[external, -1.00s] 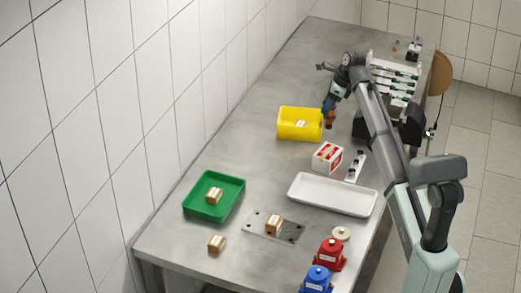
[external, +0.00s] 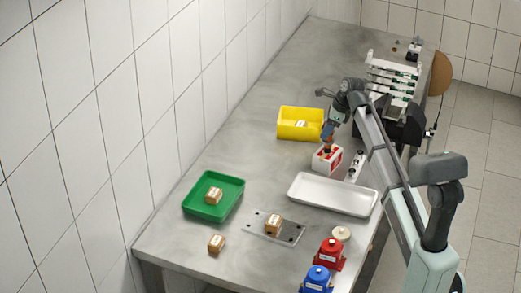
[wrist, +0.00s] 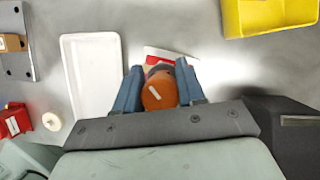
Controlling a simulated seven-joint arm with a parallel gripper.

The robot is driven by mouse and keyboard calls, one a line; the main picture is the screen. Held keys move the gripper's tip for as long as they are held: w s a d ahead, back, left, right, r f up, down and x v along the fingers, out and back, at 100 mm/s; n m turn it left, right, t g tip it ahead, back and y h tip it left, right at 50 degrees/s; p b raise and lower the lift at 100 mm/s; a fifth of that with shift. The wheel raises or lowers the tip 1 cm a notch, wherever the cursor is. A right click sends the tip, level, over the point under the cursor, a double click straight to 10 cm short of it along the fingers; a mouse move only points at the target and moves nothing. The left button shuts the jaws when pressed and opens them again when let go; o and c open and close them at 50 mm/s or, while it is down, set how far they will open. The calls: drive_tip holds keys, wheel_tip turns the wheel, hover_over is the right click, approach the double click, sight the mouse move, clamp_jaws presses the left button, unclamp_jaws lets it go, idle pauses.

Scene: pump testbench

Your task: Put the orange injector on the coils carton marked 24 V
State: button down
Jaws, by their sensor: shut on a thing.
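My gripper (external: 328,137) is shut on the orange injector. In the wrist view the injector's round orange end (wrist: 158,92) shows between the two blue fingers (wrist: 158,84). In the external view it hangs low, right over or at a red and white box (external: 322,159); I cannot tell if they touch. Small brown cartons with white labels sit in the green tray (external: 214,195), on the perforated plate (external: 273,224), on the bare table (external: 216,243) and in the yellow bin (external: 300,124). The labels are too small to read, so I cannot tell which is marked 24 V.
A white tray (external: 333,196) lies in front of the red and white box. Red (external: 329,254) and blue (external: 317,279) housings stand at the near edge.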

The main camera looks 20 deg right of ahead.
drive_tip(key=shift+f, duration=0.1)
drive_tip(key=c, duration=0.7)
unclamp_jaws()
drive_tip(key=shift+o, duration=0.2)
drive_tip(key=v, duration=1.2)
